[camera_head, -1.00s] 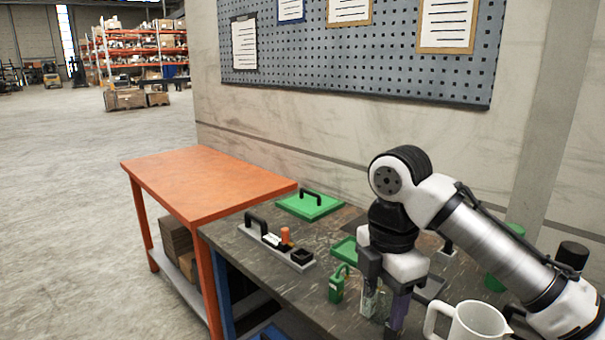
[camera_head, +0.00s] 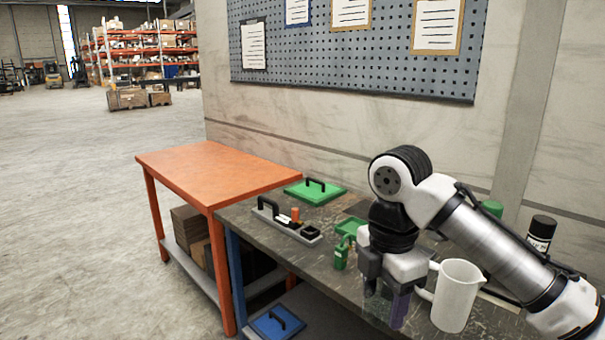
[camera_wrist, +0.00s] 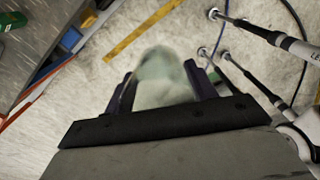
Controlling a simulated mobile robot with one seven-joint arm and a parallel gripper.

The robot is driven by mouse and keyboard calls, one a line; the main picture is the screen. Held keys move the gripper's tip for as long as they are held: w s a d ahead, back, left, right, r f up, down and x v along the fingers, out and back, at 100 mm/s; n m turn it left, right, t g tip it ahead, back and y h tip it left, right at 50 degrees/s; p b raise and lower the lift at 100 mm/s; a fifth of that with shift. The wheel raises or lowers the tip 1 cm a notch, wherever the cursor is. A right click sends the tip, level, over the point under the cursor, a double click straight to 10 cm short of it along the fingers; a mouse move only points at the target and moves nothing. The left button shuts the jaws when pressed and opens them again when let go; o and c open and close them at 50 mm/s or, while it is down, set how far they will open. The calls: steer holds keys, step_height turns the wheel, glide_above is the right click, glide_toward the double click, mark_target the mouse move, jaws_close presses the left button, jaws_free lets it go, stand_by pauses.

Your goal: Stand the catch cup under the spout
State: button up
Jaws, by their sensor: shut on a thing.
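My gripper (camera_head: 386,298) is shut on a pale translucent cup (camera_wrist: 162,76). The cup sits between its two dark fingers (camera_wrist: 160,92) in the wrist view. In the head view the cup is faint and mostly hidden by the fingers, so its tilt cannot be told. Pale floor shows behind the cup in the wrist view, so it is held clear of the bench top. A small green can-like vessel (camera_head: 341,255) stands on the bench left of my gripper. I cannot make out the spout for certain.
A white jug (camera_head: 456,296) stands on the dark bench (camera_head: 310,256) just right of my gripper. A tray with a black handle (camera_head: 284,224) and a green lid (camera_head: 314,192) lie farther left. An orange table (camera_head: 212,172) adjoins the bench. A blue lid (camera_head: 277,322) is below.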

steer(key=shift+s, duration=0.2)
steer(key=shift+w+a+f, duration=0.15)
steer(key=w+a+f+m, duration=0.3)
steer(key=w+f+m, duration=0.7)
steer(key=w+f, duration=0.6)
steer(key=s+a+f+m, duration=0.1)
steer(key=a+f+m, duration=0.25)
steer(key=f, duration=0.75)
steer(key=a+f+m, duration=0.2)
steer(key=f+m, duration=0.3)
steer(key=f, duration=0.7)
steer(key=s+a+f+m, duration=0.4)
steer(key=s+f, duration=0.6)
steer(key=f, duration=0.5)
steer(key=shift+s, duration=0.25)
